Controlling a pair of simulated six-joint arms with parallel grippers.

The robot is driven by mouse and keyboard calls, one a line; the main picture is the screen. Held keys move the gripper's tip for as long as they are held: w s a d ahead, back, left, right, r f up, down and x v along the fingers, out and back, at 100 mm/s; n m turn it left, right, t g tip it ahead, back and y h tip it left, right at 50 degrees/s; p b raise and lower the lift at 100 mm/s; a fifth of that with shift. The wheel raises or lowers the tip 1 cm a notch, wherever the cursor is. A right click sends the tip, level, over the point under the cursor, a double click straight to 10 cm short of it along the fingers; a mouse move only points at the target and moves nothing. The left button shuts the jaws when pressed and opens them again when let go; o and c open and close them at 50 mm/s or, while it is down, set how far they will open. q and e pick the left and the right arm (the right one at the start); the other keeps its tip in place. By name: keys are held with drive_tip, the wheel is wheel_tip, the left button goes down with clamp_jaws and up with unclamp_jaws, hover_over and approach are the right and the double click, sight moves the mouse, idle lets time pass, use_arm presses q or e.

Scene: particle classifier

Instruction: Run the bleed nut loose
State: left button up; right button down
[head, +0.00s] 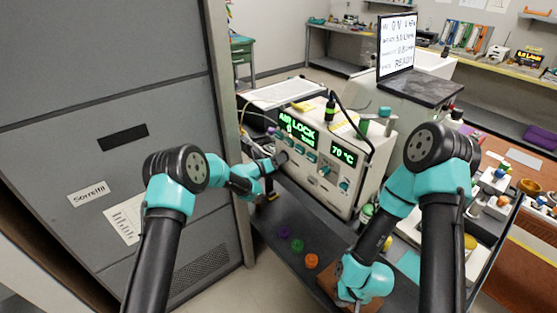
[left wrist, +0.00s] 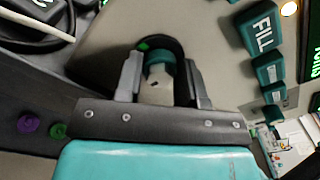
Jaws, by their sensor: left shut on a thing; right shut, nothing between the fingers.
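The bleed nut, a small part with a teal top and a pale body, shows in the left wrist view (left wrist: 158,72) against a dark round seat on the beige front of the machine (head: 338,190). My left gripper (head: 280,160) is at the lower left of that front panel. In the left wrist view its two grey fingers (left wrist: 161,66) are shut on the nut, one on each side. In the head view the gripper hides the nut. My right gripper (head: 350,303) is shut and empty, low at the front by a brown block (head: 330,285).
Purple (head: 284,232), green (head: 297,245) and orange (head: 311,261) caps lie on the dark bench below the machine. A tall grey cabinet (head: 100,120) stands close on the left. Teal buttons, one marked FILL (left wrist: 262,30), sit beside the left gripper.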

use_arm(q)
drive_tip(key=shift+n, duration=0.3)
